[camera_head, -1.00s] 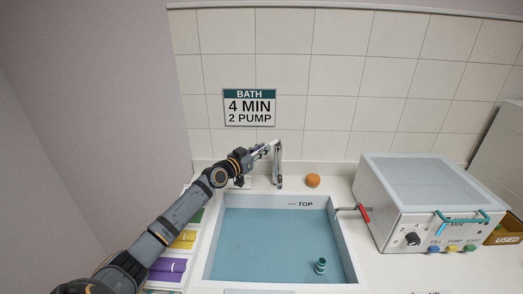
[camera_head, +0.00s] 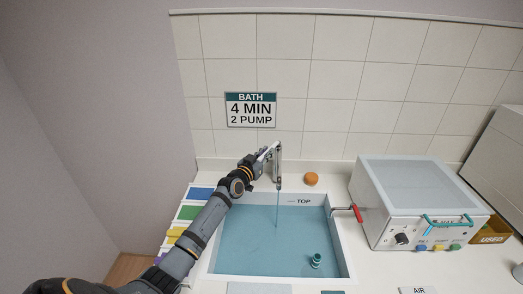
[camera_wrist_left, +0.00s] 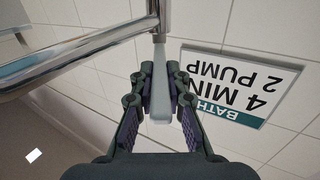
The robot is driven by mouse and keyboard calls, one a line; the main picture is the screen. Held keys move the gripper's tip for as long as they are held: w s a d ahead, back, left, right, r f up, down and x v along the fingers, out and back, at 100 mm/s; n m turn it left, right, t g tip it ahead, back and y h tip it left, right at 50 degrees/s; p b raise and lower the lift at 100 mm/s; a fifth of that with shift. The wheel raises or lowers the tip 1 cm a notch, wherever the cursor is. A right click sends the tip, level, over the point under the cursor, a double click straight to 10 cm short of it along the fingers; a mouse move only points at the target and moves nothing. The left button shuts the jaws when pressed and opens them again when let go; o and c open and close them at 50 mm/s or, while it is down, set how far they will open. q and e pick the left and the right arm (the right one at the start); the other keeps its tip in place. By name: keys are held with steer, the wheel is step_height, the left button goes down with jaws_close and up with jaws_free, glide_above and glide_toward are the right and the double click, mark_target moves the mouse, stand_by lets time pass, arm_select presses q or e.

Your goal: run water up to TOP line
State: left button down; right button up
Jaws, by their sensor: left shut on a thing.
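The chrome tap (camera_head: 278,168) stands behind the sink basin (camera_head: 340,245). A thin stream of water (camera_head: 277,208) falls from it into the basin. Blue water (camera_head: 250,240) fills much of the basin, its surface a little below the TOP mark (camera_head: 303,201) on the back wall. My left gripper (camera_head: 268,153) is at the tap's upper left. In the left wrist view my left gripper (camera_wrist_left: 160,85) is shut on the pale tap lever (camera_wrist_left: 160,105), with the chrome tap body (camera_wrist_left: 90,45) beyond. My right gripper is not in view.
A green plug-like piece (camera_head: 316,260) stands in the basin. A red-handled lever (camera_head: 357,213) sits at its right wall, beside a white control box (camera_head: 410,215). An orange round object (camera_head: 311,179) lies behind the basin. Coloured trays (camera_head: 188,212) stand at the left.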

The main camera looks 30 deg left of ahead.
arm_select(q)
steer(key=c, duration=1.3)
jaws_free()
steer(key=shift+s, duration=3.75)
